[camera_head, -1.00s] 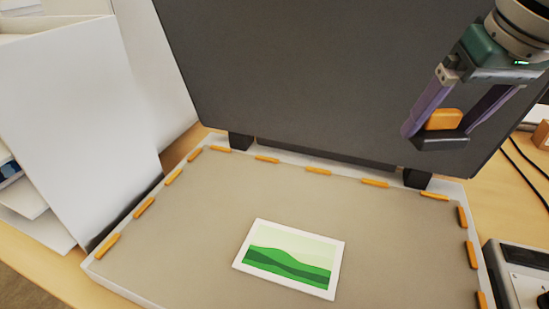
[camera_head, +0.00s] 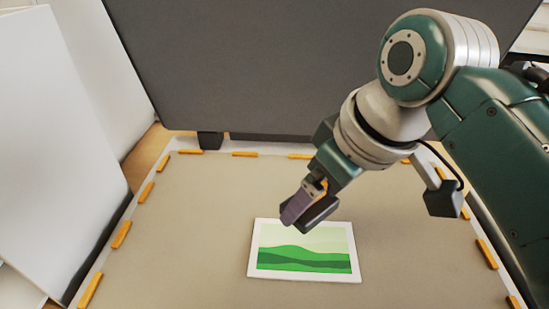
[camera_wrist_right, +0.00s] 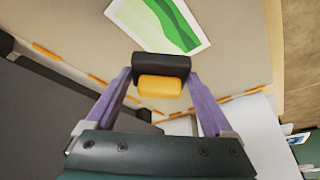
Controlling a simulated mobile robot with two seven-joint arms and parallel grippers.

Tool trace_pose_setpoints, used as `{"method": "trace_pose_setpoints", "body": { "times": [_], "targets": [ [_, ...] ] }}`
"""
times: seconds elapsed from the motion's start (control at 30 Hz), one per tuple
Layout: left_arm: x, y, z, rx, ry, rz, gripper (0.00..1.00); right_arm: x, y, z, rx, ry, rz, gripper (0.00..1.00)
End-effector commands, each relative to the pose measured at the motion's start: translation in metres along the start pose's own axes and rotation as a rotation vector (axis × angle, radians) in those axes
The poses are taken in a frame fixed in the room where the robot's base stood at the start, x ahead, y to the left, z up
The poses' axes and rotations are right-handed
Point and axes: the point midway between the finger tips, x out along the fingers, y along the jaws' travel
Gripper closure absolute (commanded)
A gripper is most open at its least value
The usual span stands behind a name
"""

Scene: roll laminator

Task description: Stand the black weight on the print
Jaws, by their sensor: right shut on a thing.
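The print (camera_head: 305,262), a white-bordered picture of green hills, lies flat on the grey bed (camera_head: 210,210). It also shows at the top of the right wrist view (camera_wrist_right: 160,22). My right gripper (camera_head: 308,203) is shut on the black weight (camera_head: 320,214) by its orange grip. In the right wrist view the weight's black base (camera_wrist_right: 162,65) and orange grip (camera_wrist_right: 160,87) sit between the purple fingers. In the head view the weight overlaps the print's far edge; I cannot tell its exact height, but no contact is visible. My left gripper is out of view.
Orange strips (camera_head: 121,234) line the bed's edges. A large dark raised panel (camera_head: 250,70) stands behind the bed. White boards (camera_head: 55,150) stand at the left. The bed around the print is clear.

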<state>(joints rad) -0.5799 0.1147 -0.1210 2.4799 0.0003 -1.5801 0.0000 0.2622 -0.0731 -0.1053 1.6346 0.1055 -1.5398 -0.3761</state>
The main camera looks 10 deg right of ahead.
Motion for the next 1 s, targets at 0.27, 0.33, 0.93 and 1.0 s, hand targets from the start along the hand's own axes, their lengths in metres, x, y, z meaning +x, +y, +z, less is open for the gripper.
{"method": "trace_pose_setpoints", "body": {
  "times": [0.27, 0.33, 0.93, 1.0],
  "targets": [
    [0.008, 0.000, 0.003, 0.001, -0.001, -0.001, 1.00, 0.046, 0.001, 0.018, -0.001, 0.003, 0.001, 1.00],
    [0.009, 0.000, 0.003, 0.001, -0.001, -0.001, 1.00, 0.050, 0.001, 0.019, -0.001, 0.003, 0.002, 1.00],
    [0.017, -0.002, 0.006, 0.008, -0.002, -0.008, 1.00, 0.084, 0.001, 0.033, 0.000, 0.005, 0.003, 1.00],
    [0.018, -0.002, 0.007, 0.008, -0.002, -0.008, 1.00, 0.086, 0.001, 0.034, 0.000, 0.004, 0.003, 1.00]
  ]
}}
